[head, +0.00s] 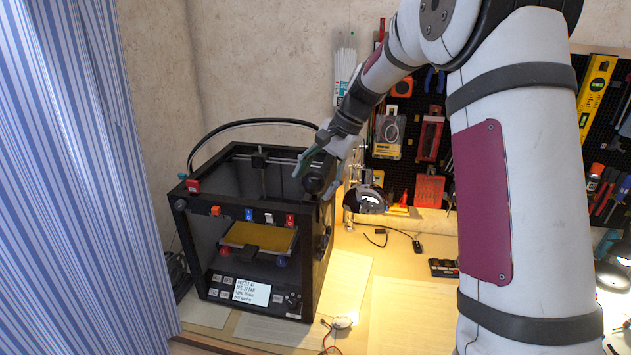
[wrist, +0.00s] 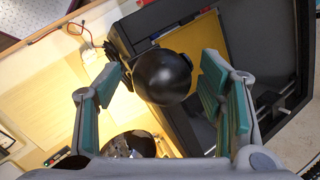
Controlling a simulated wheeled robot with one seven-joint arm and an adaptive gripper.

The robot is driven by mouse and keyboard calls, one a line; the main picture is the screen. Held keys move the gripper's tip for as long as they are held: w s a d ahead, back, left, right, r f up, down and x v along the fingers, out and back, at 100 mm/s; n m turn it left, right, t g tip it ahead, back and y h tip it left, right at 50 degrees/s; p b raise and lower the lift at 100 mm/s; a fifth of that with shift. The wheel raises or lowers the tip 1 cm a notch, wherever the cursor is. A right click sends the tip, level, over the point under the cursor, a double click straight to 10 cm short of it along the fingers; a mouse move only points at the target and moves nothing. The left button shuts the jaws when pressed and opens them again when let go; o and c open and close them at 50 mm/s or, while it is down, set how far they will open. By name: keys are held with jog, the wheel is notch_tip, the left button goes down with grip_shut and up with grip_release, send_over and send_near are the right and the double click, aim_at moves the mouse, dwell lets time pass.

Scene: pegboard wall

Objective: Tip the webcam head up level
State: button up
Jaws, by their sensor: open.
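The webcam head (wrist: 162,77) is a dark, rounded ball in the wrist view. It sits at the edge of the black 3D printer frame, and its mount is partly hidden behind it. In the head view the webcam head (head: 317,180) is a small dark shape at the printer's upper right side, partly covered by my gripper (head: 315,166). In the wrist view my gripper (wrist: 162,98) is open, with one green-padded finger on each side of the ball and visible gaps to both. Its tilt and lens direction are hard to tell.
The 3D printer (head: 190,245) stands on the wooden table, with a yellow bed (head: 260,237) inside. A dark round lamp-like object (head: 367,199) is just right of my gripper. A tool pegboard (head: 407,175) is behind. Paper sheets (head: 395,312) cover the front table.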

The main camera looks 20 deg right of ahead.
jog(key=v, duration=1.1)
jog(key=shift+r, duration=0.25)
jog(key=s+a+r+n+h, duration=0.2)
jog(key=s+a+r+n, duration=0.1)
jog(key=s+a, duration=0.3)
jog(key=s+a+f+n+t+h+b, duration=0.1)
jog(key=s+a+f+n, duration=0.1)
jog(key=s, duration=0.9)
jog(key=s+a+f+n+t+h+b, duration=0.1)
jog(key=s+f+n, duration=0.3)
jog(key=s, duration=0.8)
jog(key=a+n+t, duration=0.1)
jog(key=n, duration=0.1)
jog(key=shift+f+n+t+h, duration=0.3)
jog(key=shift+f+h, duration=0.05)
jog(key=shift+h, duration=0.05)
